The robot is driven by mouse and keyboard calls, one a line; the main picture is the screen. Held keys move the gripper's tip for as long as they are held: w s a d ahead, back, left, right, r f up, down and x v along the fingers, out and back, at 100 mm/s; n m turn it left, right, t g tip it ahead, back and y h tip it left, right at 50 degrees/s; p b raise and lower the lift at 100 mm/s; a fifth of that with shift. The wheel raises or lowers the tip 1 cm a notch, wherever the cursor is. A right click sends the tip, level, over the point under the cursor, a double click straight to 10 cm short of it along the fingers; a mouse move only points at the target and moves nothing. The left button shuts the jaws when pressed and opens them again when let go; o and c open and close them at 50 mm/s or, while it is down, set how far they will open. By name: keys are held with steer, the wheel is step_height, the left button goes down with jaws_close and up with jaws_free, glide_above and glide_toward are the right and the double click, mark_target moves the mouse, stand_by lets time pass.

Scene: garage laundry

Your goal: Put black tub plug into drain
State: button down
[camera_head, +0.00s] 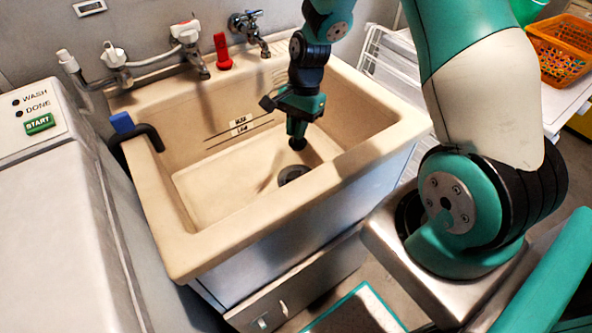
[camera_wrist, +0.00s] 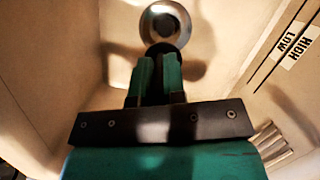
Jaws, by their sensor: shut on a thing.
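The beige tub (camera_head: 190,160) has a dark round drain (camera_head: 293,175) in its floor. My gripper (camera_head: 297,138) hangs inside the tub, pointing down, above and a little behind the drain. It is shut on the black plug (camera_head: 298,143), which shows as a small dark round piece under the fingertips. In the wrist view the plug (camera_wrist: 160,50) sits at the tips of the green fingers (camera_wrist: 159,72). The metal-ringed drain (camera_wrist: 166,14) shows just beyond it, partly covered by the plug. The plug is held apart from the drain.
Taps (camera_head: 187,35) and a red object (camera_head: 222,52) stand along the tub's back edge. A black hose end with a blue clip (camera_head: 122,122) hooks over the left rim. HIGH and LOW lines mark the back wall. A white washer (camera_head: 50,190) stands left. The tub floor around the drain is clear.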

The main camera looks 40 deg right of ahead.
step_height(320, 180, down, 14)
steer(key=shift+f, duration=0.1)
stand_by(0.4)
steer(key=shift+f, duration=0.35)
steer(key=c, duration=1.2)
jaws_free()
